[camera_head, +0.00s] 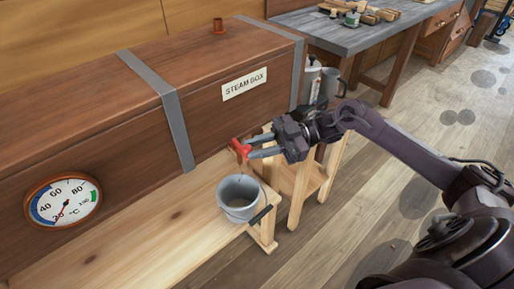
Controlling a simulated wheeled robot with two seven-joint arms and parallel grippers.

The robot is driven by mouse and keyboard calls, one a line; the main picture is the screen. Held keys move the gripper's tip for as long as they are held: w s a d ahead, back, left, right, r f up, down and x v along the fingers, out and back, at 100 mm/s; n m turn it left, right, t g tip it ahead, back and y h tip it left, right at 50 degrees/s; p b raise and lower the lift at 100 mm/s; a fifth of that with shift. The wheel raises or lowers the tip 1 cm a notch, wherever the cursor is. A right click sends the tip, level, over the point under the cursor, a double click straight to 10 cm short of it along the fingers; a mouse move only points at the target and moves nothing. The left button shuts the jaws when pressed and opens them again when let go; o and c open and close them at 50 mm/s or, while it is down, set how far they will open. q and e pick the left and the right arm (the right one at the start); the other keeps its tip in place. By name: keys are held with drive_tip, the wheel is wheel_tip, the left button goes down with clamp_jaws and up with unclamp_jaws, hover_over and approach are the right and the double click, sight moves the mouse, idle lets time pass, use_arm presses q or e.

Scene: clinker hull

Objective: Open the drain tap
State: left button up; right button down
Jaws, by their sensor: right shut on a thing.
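The drain tap shows as a red handle (240,149) low on the front of the wooden steam box (130,140), near its right part. My right gripper (247,152) reaches in from the right and is shut on the red handle. The fingers hide part of the handle, and the tap's body is hard to make out. A grey bucket (238,196) with a dark-gripped bail stands on the wooden bench just below the tap. My left gripper is not in view.
A round thermometer dial (63,202) sits on the box front at left. A small wooden stool (300,180) stands behind the bucket, with a grey jug (330,85) near it. A workbench (370,35) with tools is at the back. The floor at right has open room.

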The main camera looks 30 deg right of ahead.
drive_tip(key=c, duration=1.3)
unclamp_jaws()
drive_tip(key=shift+a, duration=0.1)
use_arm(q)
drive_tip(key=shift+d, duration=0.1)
use_arm(e)
drive_tip(key=shift+o, duration=0.2)
use_arm(q)
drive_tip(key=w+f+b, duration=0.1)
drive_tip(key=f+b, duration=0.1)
drive_tip(key=b, duration=0.1)
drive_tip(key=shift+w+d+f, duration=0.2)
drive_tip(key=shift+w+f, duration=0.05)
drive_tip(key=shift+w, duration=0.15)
use_arm(e)
drive_tip(key=s+d, duration=0.1)
drive_tip(key=d, duration=0.6)
drive_tip(key=shift+d, duration=0.4)
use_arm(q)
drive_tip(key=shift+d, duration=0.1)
use_arm(e)
drive_tip(key=shift+d, duration=0.1)
